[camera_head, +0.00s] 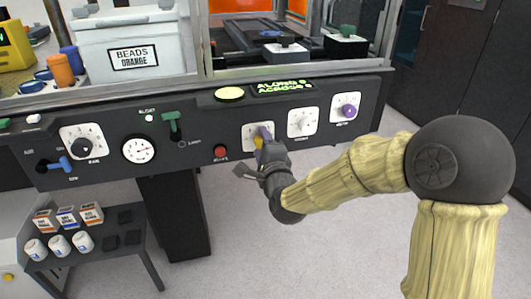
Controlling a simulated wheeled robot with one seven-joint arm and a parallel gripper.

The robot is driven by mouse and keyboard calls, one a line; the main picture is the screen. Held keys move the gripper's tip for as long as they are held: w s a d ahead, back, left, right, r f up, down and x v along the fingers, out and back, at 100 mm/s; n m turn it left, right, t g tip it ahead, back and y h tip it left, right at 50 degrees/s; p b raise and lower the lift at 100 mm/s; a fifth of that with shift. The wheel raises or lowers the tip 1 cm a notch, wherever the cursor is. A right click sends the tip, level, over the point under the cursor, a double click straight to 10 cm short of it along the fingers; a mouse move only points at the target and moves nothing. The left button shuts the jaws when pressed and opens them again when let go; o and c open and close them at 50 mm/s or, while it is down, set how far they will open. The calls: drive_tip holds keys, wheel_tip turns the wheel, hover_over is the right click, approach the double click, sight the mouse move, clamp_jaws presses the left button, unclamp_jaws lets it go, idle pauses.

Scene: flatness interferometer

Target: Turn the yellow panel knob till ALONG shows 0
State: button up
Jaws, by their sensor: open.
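The yellow knob (258,142) is on a white dial plate (250,131) on the front of the dark panel, mostly hidden behind my gripper. My gripper (262,142) is open, with its fingertips at the knob. I cannot tell whether the fingers touch it. The black display (284,88) above shows green lines reading ALONG and ACROSS. Their digits are too small to read surely.
Right of the knob are a white knob (302,122) and a purple knob (347,110). A red button (221,152) is close at the left, then a green lever (172,122) and a round gauge (139,149). A low rack (122,257) stands at lower left. Floor below is clear.

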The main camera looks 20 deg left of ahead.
drive_tip(key=p+v, duration=0.2)
drive_tip(key=v, duration=0.9)
drive_tip(key=shift+s+d, duration=0.25)
drive_tip(key=shift+s, duration=0.1)
drive_tip(key=shift+f, duration=0.1)
